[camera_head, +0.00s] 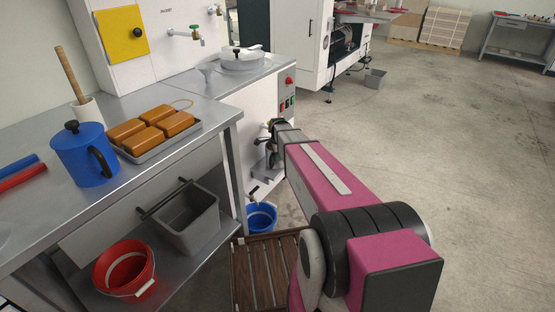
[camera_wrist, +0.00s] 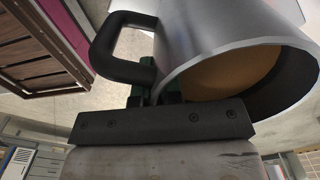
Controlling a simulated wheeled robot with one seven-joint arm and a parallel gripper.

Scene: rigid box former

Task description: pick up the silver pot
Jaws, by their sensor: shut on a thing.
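The silver pot (camera_wrist: 205,40) fills the upper right of the wrist view. It is a shiny metal cylinder with a black loop handle (camera_wrist: 108,45) on its left side. Its open rim faces my camera, and a tan-brown interior shows. My gripper (camera_wrist: 158,92) is shut on the handle's lower end, close to the pot's wall; the fingertips are partly hidden. In the head view my gripper (camera_head: 277,127) is in front of the white machine. The pot cannot be made out clearly there, as my arm covers much of that spot.
A steel table (camera_head: 215,110) on the left holds a blue lidded jug (camera_head: 85,158) and a tray of orange-brown blocks (camera_head: 150,133). A white machine (camera_head: 262,95) stands beyond my gripper. A blue bucket (camera_head: 262,217) and wooden slatted platform (camera_head: 265,270) are below. Open floor lies right.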

